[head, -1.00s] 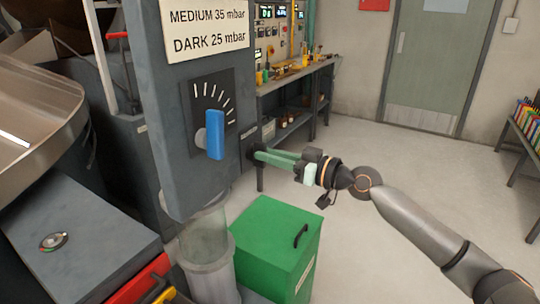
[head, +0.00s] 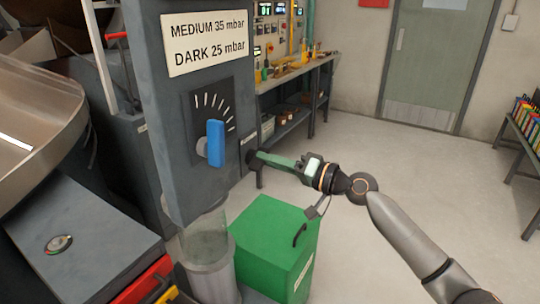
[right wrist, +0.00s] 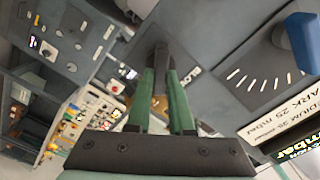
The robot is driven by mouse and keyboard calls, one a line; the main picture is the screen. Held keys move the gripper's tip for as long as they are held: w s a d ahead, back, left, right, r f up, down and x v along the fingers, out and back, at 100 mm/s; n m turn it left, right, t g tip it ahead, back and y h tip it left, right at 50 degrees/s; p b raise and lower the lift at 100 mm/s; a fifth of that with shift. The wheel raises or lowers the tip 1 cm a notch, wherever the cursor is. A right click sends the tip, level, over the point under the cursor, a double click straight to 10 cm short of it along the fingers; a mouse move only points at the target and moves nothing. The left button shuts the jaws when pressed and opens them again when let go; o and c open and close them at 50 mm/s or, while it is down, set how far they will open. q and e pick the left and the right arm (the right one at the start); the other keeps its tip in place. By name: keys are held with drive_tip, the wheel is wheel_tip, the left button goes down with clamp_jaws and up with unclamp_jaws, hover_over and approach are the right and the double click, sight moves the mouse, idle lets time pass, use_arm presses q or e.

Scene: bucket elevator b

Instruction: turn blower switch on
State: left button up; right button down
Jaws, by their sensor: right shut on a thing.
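The blower switch (right wrist: 159,54) is a dark lever on the side face of the grey column (head: 160,110), beside a partly hidden label that starts "BLO" (right wrist: 190,75). My right gripper (head: 257,158) reaches it from the right in the head view. In the right wrist view its green fingers (right wrist: 161,75) are shut on the dark lever, with the tips close to the column face. The fingertips hide part of the switch in the head view, so I cannot tell its on or off position. My left gripper is not in view.
A blue dial handle (head: 216,143) is on the column's front, below a sign (head: 206,41) with mbar values. A green box (head: 270,245) stands below my right gripper, near a clear cylinder (head: 204,238). A workbench (head: 295,75) stands behind.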

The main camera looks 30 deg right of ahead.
drive_tip(key=shift+d+f+m+p, duration=0.1)
drive_tip(key=shift+m+p, duration=1.85)
drive_tip(key=shift+m, duration=1.55)
drive_tip(key=c, duration=0.8)
unclamp_jaws()
drive_tip(key=shift+f, duration=0.1)
